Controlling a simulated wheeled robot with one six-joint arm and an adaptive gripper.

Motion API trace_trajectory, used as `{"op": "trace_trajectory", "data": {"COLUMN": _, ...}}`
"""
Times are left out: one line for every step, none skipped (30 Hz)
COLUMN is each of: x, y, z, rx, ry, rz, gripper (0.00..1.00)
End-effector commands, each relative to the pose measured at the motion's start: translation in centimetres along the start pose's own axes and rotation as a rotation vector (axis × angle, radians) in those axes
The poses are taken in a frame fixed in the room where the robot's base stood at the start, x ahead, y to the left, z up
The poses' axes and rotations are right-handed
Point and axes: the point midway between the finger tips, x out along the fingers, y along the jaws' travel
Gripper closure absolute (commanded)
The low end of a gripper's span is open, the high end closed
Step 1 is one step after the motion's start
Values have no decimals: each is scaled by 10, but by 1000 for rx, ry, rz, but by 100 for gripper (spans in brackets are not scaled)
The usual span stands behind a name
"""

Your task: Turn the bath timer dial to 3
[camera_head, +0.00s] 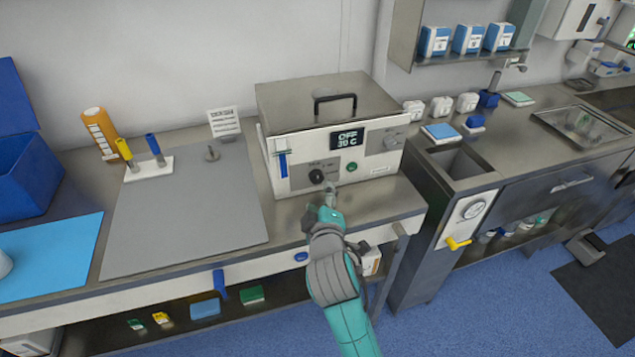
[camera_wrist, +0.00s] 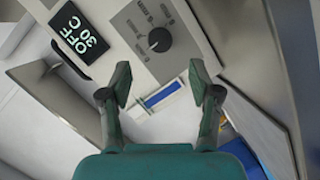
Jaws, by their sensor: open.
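The bath unit (camera_head: 385,165) is a metal-lidded box on the counter. Its dark display (camera_head: 347,139) reads "OFF 30 C"; the display (camera_wrist: 72,40) also shows in the wrist view. The black timer dial (camera_head: 316,176) sits on a grey panel low on the front; in the wrist view the dial (camera_wrist: 160,39) has small marks around it, too small to read. My gripper (camera_head: 328,192) is just in front of the panel, near the dial. In the wrist view my gripper (camera_wrist: 160,82) is open and empty, its fingertips apart from the dial.
A blue lever (camera_head: 283,165) is on the unit's left front. A grey mat (camera_head: 180,215) left of the unit is mostly clear. A sink basin (camera_head: 462,163) is to the right.

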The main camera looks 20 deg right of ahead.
Motion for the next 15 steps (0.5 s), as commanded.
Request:
{"op": "trace_trajectory", "data": {"x": 10, "y": 1, "z": 0, "rx": 1, "ry": 0, "rz": 2, "gripper": 37}}
{"op": "trace_trajectory", "data": {"x": 16, "y": 0, "z": 0, "rx": 1, "ry": 0, "rz": 1, "gripper": 37}}
{"op": "trace_trajectory", "data": {"x": 23, "y": 1, "z": 0, "rx": 2, "ry": 0, "rz": 1, "gripper": 37}}
{"op": "trace_trajectory", "data": {"x": 28, "y": 1, "z": 0, "rx": 2, "ry": -1, "rz": 1, "gripper": 37}}
{"op": "trace_trajectory", "data": {"x": 33, "y": 1, "z": 0, "rx": 2, "ry": 0, "rz": 1, "gripper": 37}}
{"op": "trace_trajectory", "data": {"x": 40, "y": 0, "z": 0, "rx": 1, "ry": 0, "rz": 1, "gripper": 37}}
{"op": "trace_trajectory", "data": {"x": 45, "y": 1, "z": 0, "rx": 1, "ry": 0, "rz": 1, "gripper": 37}}
{"op": "trace_trajectory", "data": {"x": 49, "y": 1, "z": 0, "rx": 1, "ry": 0, "rz": 1, "gripper": 37}}
{"op": "trace_trajectory", "data": {"x": 54, "y": 0, "z": 0, "rx": 1, "ry": 0, "rz": 0, "gripper": 37}}
{"op": "trace_trajectory", "data": {"x": 58, "y": 0, "z": 0, "rx": 1, "ry": 0, "rz": 1, "gripper": 37}}
{"op": "trace_trajectory", "data": {"x": 62, "y": 0, "z": 0, "rx": 1, "ry": 0, "rz": 1, "gripper": 37}}
{"op": "trace_trajectory", "data": {"x": 65, "y": 1, "z": 0, "rx": 1, "ry": 1, "rz": 1, "gripper": 37}}
{"op": "trace_trajectory", "data": {"x": 68, "y": 1, "z": 0, "rx": 1, "ry": 1, "rz": 1, "gripper": 37}}
{"op": "trace_trajectory", "data": {"x": 70, "y": 0, "z": 0, "rx": 1, "ry": 1, "rz": 0, "gripper": 37}}
{"op": "trace_trajectory", "data": {"x": 72, "y": 0, "z": 0, "rx": 1, "ry": 0, "rz": 0, "gripper": 37}}
